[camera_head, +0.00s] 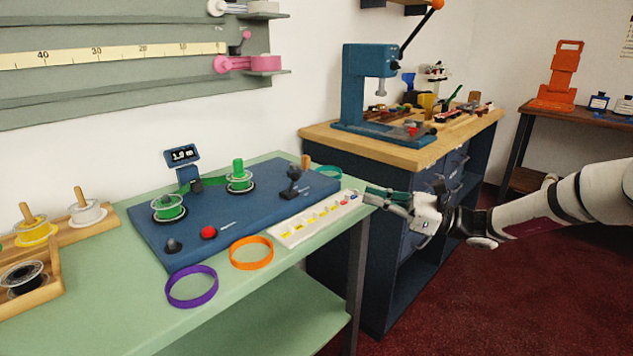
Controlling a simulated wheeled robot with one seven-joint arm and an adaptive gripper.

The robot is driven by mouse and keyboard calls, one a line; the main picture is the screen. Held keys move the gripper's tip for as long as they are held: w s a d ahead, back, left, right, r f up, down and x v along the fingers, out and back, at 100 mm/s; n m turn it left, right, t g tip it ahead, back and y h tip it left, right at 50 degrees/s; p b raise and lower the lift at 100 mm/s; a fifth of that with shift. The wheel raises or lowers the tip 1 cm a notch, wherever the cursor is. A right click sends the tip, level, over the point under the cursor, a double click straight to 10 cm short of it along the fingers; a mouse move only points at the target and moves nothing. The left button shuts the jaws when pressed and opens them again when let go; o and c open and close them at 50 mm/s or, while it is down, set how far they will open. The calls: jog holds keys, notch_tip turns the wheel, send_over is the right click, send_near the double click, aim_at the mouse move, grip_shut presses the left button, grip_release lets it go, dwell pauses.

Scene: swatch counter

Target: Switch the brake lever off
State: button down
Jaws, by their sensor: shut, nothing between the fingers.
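A blue winding board (240,207) lies on the green counter. Near its front edge are a red knob (209,232) with a small pale pointer beside it and a dark knob (173,246). A black upright lever-like part (293,180) stands towards the board's right end. I cannot tell for sure which of these is the brake lever. My gripper (369,195) is shut and empty at the counter's right corner, right of the board and apart from these controls. Two green spools, left (168,207) and right (239,178), sit on the board, with a small display (183,155) behind.
A white strip with colored swatches (315,220) lies between board and gripper. Orange (251,253) and purple (191,288) rings lie in front. Wooden spool holders (62,240) stand left. A wooden-topped bench with a blue press (366,85) is behind my gripper.

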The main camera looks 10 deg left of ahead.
jog(key=shift+a, duration=0.15)
jog(key=b, duration=0.4)
send_near(292, 183)
jog(key=a+r, duration=0.1)
jog(key=w+a, duration=0.1)
jog(key=a, duration=0.1)
jog(key=a+r, duration=0.1)
jog(key=shift+w+a+r, duration=0.2)
jog(key=shift+a+r, duration=0.1)
jog(key=shift+a, duration=0.1)
